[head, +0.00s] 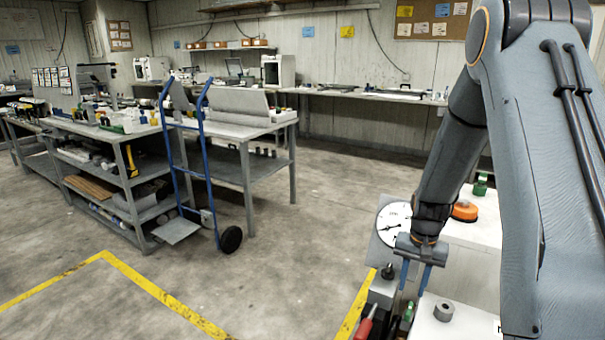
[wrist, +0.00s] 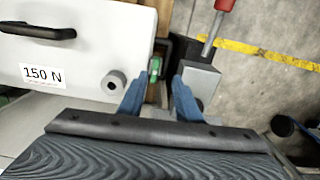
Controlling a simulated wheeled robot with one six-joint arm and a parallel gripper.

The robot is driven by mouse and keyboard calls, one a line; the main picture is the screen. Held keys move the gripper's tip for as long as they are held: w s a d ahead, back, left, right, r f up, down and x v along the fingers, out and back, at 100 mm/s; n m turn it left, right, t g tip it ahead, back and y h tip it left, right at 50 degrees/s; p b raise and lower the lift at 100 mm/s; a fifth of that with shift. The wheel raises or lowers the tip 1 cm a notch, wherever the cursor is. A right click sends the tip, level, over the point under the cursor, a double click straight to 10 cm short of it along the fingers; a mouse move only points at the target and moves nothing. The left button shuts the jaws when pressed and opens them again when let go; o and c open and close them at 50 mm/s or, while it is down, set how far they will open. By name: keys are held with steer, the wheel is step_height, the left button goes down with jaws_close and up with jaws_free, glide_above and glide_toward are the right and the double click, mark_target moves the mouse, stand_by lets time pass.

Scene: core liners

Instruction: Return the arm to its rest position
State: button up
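My arm reaches down from the upper right of the head view. My gripper (head: 414,284) points downward above the small gear at the lower right. Its two blue fingers stand apart with a gap between them. In the wrist view my gripper (wrist: 157,88) is open, and I see nothing held between the fingers. A small green item (wrist: 154,68) shows in the gap beyond the fingertips. The rest position itself is not marked in either view.
A white box (wrist: 80,42) labelled 150 N lies beside my gripper, with a grey knob (wrist: 113,83). A dial gauge (head: 391,224), an orange disc (head: 464,211) and a red handle (head: 364,327) are close by. A blue hand truck (head: 205,150) stands left; open floor lies between.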

steer(key=s+a+r+n+p, duration=0.1)
steer(key=s+a+r+n, duration=0.2)
steer(key=s+a+r, duration=0.4)
steer(key=s+a+r+n, duration=0.3)
steer(key=s+a+r, duration=0.5)
steer(key=s, duration=0.7)
steer(key=shift+a+r+p, duration=0.15)
steer(key=shift+r+p, duration=0.25)
steer(key=shift+r, duration=0.35)
